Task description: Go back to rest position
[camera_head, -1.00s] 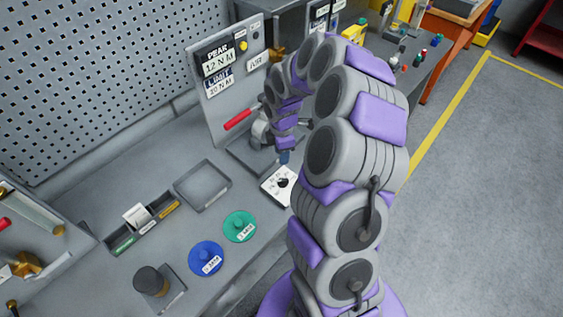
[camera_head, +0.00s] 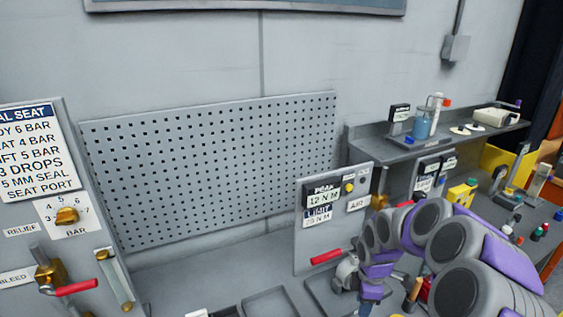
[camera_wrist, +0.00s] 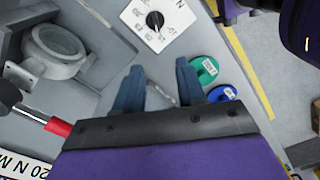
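My gripper (camera_head: 368,305) hangs at the end of my bent arm, low in the head view, beside the grey valve body and its red-handled lever (camera_head: 327,256). In the wrist view my gripper (camera_wrist: 160,70) has its two blue fingers well apart, with nothing held between them. The grey valve body (camera_wrist: 58,48) lies to the left there, with the red lever grip (camera_wrist: 58,127) below it, apart from the fingers. A white dial plate (camera_wrist: 157,20) with a black knob lies beyond the fingertips.
A green disc (camera_wrist: 203,70) and a blue disc (camera_wrist: 221,94) lie past the right finger. The PEAK/LIMIT panel (camera_head: 340,210) stands behind the valve. A perforated board (camera_head: 215,165) backs the bench. A test panel (camera_head: 60,215) stands left; a shelf (camera_head: 440,140) is at right.

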